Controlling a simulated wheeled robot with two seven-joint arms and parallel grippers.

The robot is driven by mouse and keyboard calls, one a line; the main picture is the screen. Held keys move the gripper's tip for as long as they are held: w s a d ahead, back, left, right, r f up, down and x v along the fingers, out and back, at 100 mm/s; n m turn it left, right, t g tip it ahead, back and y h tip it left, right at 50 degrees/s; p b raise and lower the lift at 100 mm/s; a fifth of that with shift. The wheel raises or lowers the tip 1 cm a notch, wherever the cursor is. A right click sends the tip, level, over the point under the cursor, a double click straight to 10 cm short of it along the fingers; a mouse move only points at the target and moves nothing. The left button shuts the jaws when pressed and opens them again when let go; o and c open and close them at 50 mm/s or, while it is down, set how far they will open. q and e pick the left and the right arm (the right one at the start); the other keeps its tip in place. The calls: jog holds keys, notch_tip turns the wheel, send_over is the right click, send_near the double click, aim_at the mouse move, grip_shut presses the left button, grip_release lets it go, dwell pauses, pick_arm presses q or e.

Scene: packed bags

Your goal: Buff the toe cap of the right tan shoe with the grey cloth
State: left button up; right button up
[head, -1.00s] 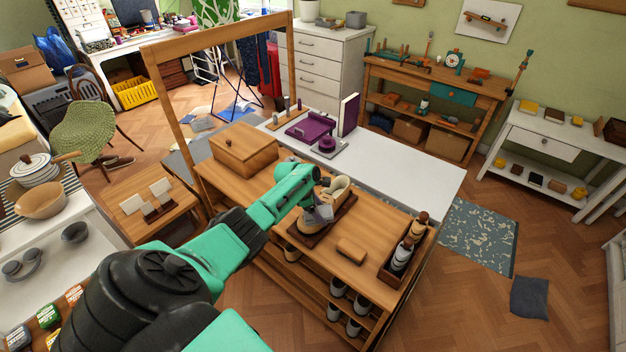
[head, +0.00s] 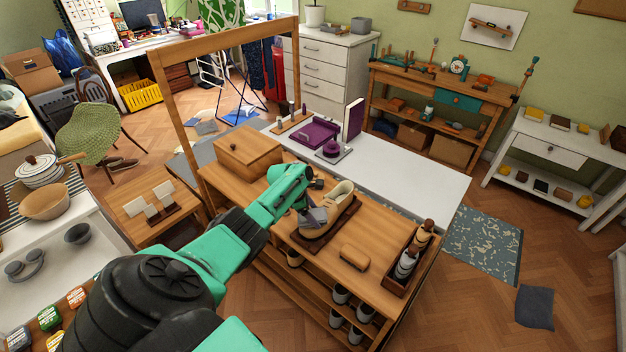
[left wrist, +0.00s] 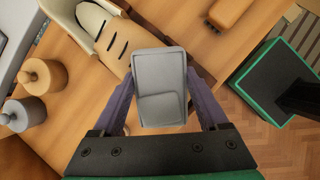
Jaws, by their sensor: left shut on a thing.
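A tan shoe (head: 340,203) with dark lace slots rests on a dark brown board (head: 342,226) on the wooden bench. Its toe points toward the front left in the head view. Only this one tan shoe shows clearly. My left gripper (head: 303,213) is at the toe end of the shoe. In the left wrist view its purple fingers are shut on the grey cloth (left wrist: 158,88), a flat folded pad. The shoe (left wrist: 98,30) lies just beyond the pad, which hides part of the toe. I cannot tell whether they touch. My right gripper is not in view.
A wooden brush or block (head: 355,257) lies right of the shoe. A dark tray with bottles (head: 398,278) stands at the bench's right end. A wooden box (head: 247,152) is at its left. Two knobbed items (left wrist: 40,75) stand near the shoe. A wooden frame (head: 172,95) rises behind.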

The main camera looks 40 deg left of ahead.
aim_at(322, 219)
pick_arm(q)
jog(key=shift+s+d+r, duration=0.1)
jog(key=shift+d, duration=0.4)
jog(key=shift+s+d+p, duration=0.25)
jog(key=shift+d+p, duration=0.4)
jog(key=shift+d, duration=0.1)
jog(key=shift+s+d+f, duration=0.2)
jog(key=shift+d, duration=0.2)
jog(key=a+b, duration=0.3)
jog(key=a, duration=0.1)
jog(key=shift+f, duration=0.35)
jog(key=shift+a+b, duration=0.4)
jog(key=shift+b, duration=0.1)
jog(key=shift+s+a+r, duration=0.1)
jog(key=shift+r, duration=0.1)
jog(key=shift+r+p, duration=0.15)
jog(key=shift+p, duration=0.15)
jog(key=d+p, duration=0.1)
jog(key=d, duration=0.1)
jog(key=w+d+p, duration=0.1)
jog(key=d+p, duration=0.1)
jog(key=shift+w+d+r, duration=0.1)
jog(key=shift+d+r, duration=0.05)
jog(key=shift+d, duration=0.2)
jog(key=shift+w+d, duration=0.1)
jog(key=shift+d, duration=0.1)
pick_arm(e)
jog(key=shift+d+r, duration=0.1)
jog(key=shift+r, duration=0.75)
